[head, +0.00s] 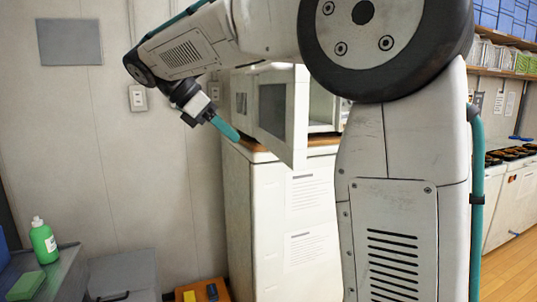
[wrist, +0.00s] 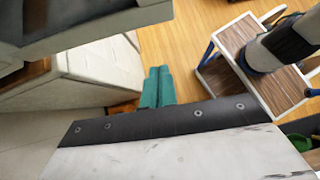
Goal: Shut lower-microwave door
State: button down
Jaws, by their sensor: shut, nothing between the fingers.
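The microwave (head: 240,95) is white and stands on a white cabinet with a brown wooden top. Its door (head: 300,120), pale-framed with a dark window, is swung open toward the camera, and part of the opening shows to its right. My arm hides the microwave's upper right side. My gripper (head: 225,128) has teal fingers, shut and empty, pointing down to the right. In the head view it appears left of the door, with a gap in the picture. In the wrist view the shut fingers (wrist: 158,87) show over the floor, and a grey panel, perhaps the door (wrist: 80,25), fills the top left.
The white cabinet (head: 255,200) bears paper notices. A green bottle (head: 43,242) stands on a grey surface at lower left, near a grey bin (head: 125,272). A wood-shelved cart (wrist: 240,45) is at the right of the wrist view. Wooden floor (wrist: 165,40) is clear between.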

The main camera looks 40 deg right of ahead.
jog(key=d+r+x, duration=0.2)
jog(key=x, duration=1)
jog(key=shift+s+f, duration=0.2)
jog(key=shift+s, duration=0.25)
jog(key=shift+d, duration=0.15)
